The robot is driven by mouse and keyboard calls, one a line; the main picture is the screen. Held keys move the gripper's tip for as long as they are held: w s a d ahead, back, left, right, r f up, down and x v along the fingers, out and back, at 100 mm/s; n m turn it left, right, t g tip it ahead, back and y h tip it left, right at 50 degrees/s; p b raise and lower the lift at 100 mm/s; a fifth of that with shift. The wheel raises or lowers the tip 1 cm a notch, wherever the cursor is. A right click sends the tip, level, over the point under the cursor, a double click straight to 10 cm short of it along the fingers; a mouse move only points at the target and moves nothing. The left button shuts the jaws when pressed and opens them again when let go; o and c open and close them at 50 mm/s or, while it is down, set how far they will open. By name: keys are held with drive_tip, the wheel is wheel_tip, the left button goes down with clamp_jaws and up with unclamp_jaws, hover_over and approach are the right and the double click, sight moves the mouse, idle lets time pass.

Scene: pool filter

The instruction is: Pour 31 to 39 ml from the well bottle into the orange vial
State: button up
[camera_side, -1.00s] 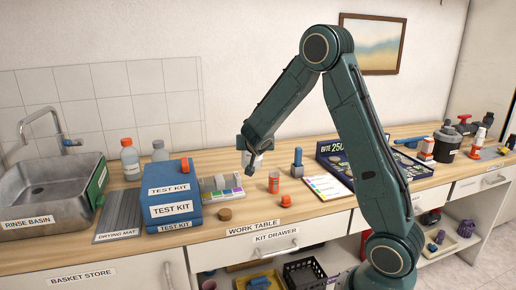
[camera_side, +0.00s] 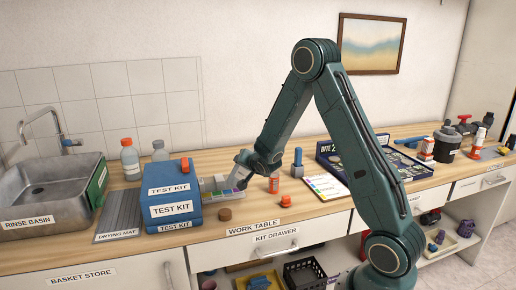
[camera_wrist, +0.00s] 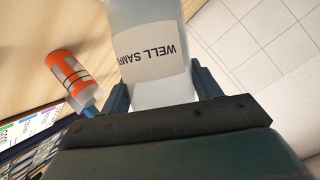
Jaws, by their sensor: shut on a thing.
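My gripper (camera_wrist: 163,92) is shut on the well bottle (camera_wrist: 150,48), a pale translucent bottle with a "WELL SAMPLE" label. The label reads upside down in the wrist view. The bottle's mouth is out of the wrist view, and no liquid stream shows.
Blue test kit boxes (camera_side: 173,197) stand to the left, with a brown round cap (camera_side: 225,214) beside them. A small orange cap (camera_side: 285,201) lies in front of the vial.

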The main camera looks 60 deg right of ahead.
drive_tip(key=shift+f+m+t+y, duration=0.3)
drive_tip(key=shift+m+t+y, duration=0.15)
drive_tip(key=shift+m, duration=0.25)
drive_tip(key=shift+f+m+t+y, duration=0.3)
drive_tip(key=shift+m+t+y, duration=0.3)
drive_tip(key=shift+m, duration=0.3)
drive_tip(key=shift+s+d+r+m+t+y, duration=0.15)
drive_tip(key=shift+r+m+t+y, duration=0.15)
drive_tip(key=shift+r+m+t, duration=0.35)
drive_tip(key=shift+s+d+r+m+t+y, duration=0.15)
drive_tip(key=shift+r+m+t+y, duration=0.2)
drive_tip(key=shift+r+m, duration=0.45)
drive_tip(key=shift+s+d+r+m+t, duration=0.1)
drive_tip(key=shift+r+m+t, duration=0.3)
drive_tip(key=shift+m, duration=0.25)
idle(4.3)
